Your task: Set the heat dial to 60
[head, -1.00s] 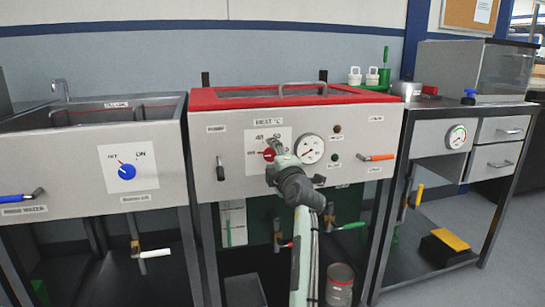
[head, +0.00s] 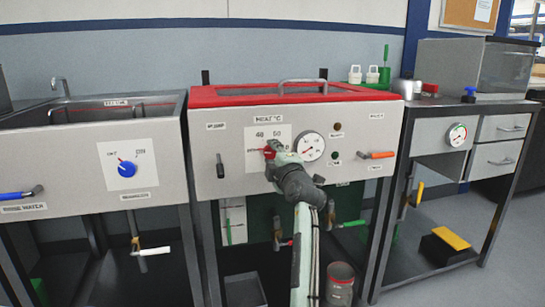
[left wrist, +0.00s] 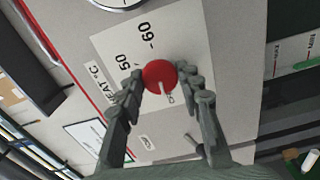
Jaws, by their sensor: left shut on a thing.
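The red heat dial (head: 269,152) is on the front panel of the red-topped heating unit. In the head view this gripper (head: 274,155) covers part of the plate. My right gripper is not in view.
A pressure-style gauge (head: 311,146) sits just right of the dial. An orange-handled lever (head: 377,155) is farther right on the panel. A blue knob (head: 127,169) is on the sink unit at left. A bench with drawers (head: 497,145) stands at right.

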